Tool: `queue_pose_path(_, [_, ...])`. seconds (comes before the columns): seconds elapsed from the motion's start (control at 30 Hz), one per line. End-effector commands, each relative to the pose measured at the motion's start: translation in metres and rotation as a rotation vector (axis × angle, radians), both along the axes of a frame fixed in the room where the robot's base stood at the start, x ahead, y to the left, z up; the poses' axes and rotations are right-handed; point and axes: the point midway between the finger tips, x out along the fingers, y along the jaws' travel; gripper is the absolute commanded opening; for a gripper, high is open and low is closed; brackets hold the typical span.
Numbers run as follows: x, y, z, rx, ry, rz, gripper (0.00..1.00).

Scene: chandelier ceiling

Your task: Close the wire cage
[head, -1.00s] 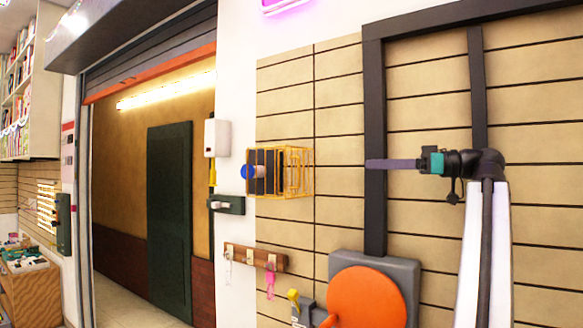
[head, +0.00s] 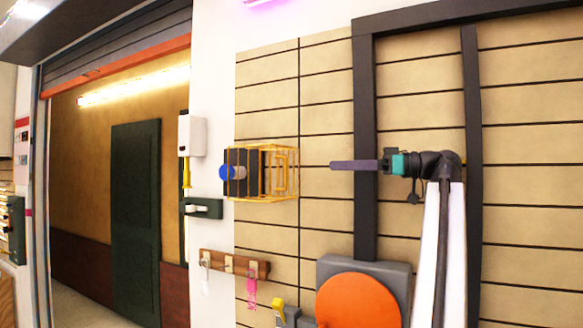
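The yellow wire cage (head: 287,184) is mounted on the slatted wall near the middle of the head view. A dark block and a round blue knob (head: 226,172) show at its left side, seen partly through the bars. I cannot tell which side of the cage is its door or how far it stands open. My gripper (head: 332,165) is to the right of the cage at about the same height, pointing left, with a visible gap in the picture. Its long grey-purple finger is seen edge-on, and nothing shows held at the tip.
A dark frame (head: 364,100) stands behind my gripper. Below are an orange disc (head: 357,302) on a grey box and a wooden hook rail (head: 235,265) with a pink tag. A white wall box (head: 191,135) and an open doorway with a green door (head: 136,220) are at the left.

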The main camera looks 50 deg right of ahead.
Motion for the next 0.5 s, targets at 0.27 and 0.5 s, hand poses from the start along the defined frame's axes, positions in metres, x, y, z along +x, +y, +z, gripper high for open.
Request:
queue_pose_path(0.27, [0.014,0.008,0.001,0.0,0.0,0.003,0.26])
queue_pose_path(0.5, [0.042,0.022,0.001,0.001,0.0,0.003,0.26])
